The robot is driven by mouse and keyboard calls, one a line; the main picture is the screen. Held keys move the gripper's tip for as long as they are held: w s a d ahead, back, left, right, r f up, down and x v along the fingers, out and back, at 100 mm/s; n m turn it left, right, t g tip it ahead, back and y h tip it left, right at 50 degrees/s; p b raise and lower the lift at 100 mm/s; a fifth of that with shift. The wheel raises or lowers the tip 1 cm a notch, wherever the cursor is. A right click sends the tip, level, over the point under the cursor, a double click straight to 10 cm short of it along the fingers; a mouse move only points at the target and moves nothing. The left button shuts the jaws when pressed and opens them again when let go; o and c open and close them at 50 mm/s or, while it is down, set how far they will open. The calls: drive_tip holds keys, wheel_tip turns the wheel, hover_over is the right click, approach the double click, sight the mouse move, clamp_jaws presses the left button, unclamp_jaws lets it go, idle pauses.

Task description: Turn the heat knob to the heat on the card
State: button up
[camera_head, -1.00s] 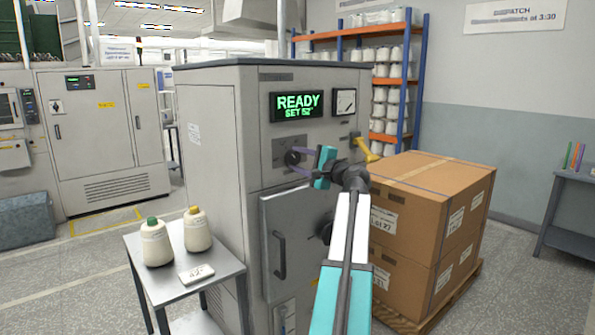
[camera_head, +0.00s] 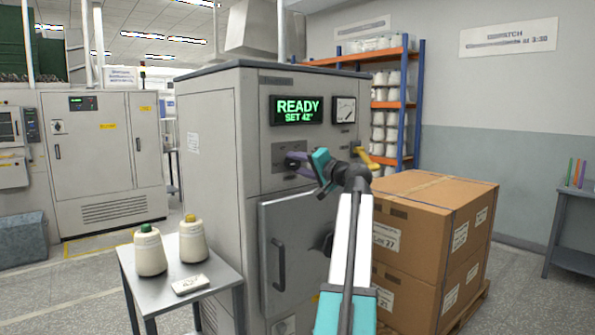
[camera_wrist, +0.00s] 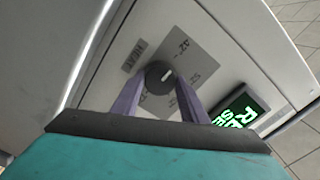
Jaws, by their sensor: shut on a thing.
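The heat knob (camera_wrist: 159,74) is a dark round knob with a pale pointer mark, on a grey dial plate beside a HEAT label (camera_wrist: 138,56) in the wrist view. The pointer aims towards the 42 mark (camera_wrist: 183,46). My gripper (camera_head: 296,162), with purple fingers and a teal body, is shut on the knob, one finger on each side. The green display (camera_head: 297,110) on the grey machine reads READY, SET 42°. The white card (camera_head: 190,284) lies on the small side table (camera_head: 222,281); its print is small but looks like 42.
Two yarn cones, one green-tipped (camera_head: 149,251) and one yellow-tipped (camera_head: 193,240), stand behind the card. A gauge (camera_head: 344,110) and a yellow lever (camera_head: 368,155) sit right of the knob. Stacked cartons (camera_head: 425,220) stand close right of my arm.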

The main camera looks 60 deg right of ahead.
drive_tip(key=shift+r, duration=0.1)
idle(0.3)
drive_tip(key=o, duration=1)
drive_tip(key=shift+o, duration=0.2)
drive_tip(key=v, duration=1.3)
drive_tip(key=shift+s+a, duration=0.2)
drive_tip(key=shift+s, duration=0.15)
drive_tip(key=shift+s, duration=0.1)
